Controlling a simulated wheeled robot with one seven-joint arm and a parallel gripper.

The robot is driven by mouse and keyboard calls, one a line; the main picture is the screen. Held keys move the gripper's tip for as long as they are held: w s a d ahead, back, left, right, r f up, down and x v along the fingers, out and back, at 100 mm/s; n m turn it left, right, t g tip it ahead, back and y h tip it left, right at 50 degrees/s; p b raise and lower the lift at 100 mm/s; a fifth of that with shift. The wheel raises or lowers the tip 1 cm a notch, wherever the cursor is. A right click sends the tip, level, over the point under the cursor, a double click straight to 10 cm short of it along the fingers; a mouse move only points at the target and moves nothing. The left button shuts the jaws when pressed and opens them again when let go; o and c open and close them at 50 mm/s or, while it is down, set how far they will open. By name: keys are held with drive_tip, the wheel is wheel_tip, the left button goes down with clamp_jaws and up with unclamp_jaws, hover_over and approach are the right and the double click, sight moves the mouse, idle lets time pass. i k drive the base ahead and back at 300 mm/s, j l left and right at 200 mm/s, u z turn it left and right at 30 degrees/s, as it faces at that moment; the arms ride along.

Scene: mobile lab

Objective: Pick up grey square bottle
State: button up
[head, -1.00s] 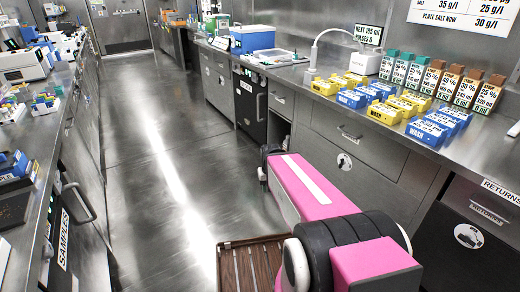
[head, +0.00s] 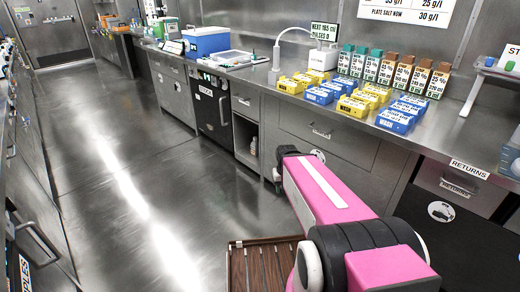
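I cannot make out a clearly grey square bottle in the head view. My pink and black arm reaches forward low in front of the drawers, well below the benchtop. My gripper is not visible.
Yellow and blue labelled blocks (head: 346,100) fill the steel bench (head: 455,133) before the bottles. A white lamp device (head: 275,62), a tray (head: 229,59) and a blue box (head: 206,42) stand farther left. The aisle floor (head: 130,150) is clear. A "RETURNS" label (head: 469,169) marks the bench edge.

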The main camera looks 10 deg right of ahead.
sight(255, 145)
drive_tip(key=i+j+z, duration=0.1)
drive_tip(key=z, duration=1.35)
drive_tip(key=j, duration=0.8)
drive_tip(key=k+j+z, duration=0.15)
drive_tip(key=j, duration=0.65)
